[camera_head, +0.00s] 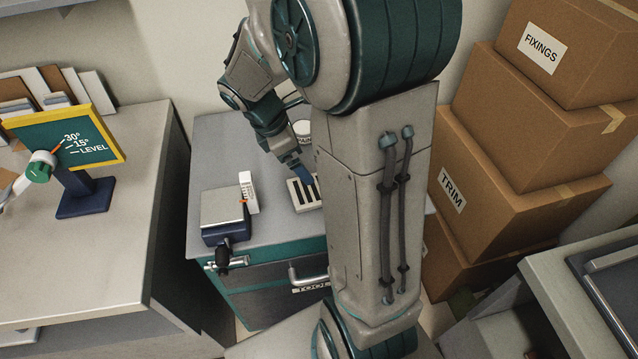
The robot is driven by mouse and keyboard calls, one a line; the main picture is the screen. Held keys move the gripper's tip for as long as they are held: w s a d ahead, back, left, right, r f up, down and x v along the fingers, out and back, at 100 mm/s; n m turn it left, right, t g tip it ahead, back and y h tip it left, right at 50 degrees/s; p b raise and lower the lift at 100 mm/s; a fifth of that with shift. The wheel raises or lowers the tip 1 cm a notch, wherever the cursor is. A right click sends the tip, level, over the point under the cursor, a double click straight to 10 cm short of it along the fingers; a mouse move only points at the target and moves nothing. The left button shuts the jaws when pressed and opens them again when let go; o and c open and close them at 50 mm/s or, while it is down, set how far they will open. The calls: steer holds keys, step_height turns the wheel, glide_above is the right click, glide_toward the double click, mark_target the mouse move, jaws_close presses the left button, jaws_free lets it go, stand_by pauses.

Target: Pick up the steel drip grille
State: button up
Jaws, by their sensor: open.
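The steel drip grille (297,197) is a small pale plate with dark slots. It lies on the grey top of the tool cabinet (268,228), and my arm's big link hides its right part. My gripper (303,177) points down over the grille's back edge, with its blue fingertips close above or at the slots. I cannot tell whether they touch it. The jaws are open and nothing shows held between them.
A clamp-like device with a grey block (222,206) and a small white upright piece (248,192) stand left of the grille. A white round item (302,130) is behind. Stacked cartons (515,140) stand right; a bench (90,255) with an angle sign (85,140) is left.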

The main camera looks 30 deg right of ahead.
steer(key=b+x, duration=0.1)
steer(key=x, duration=1.1)
steer(key=shift+f, duration=0.35)
steer(key=shift+c, duration=0.3)
steer(key=shift+w+r, duration=0.1)
steer(key=c, duration=1.1)
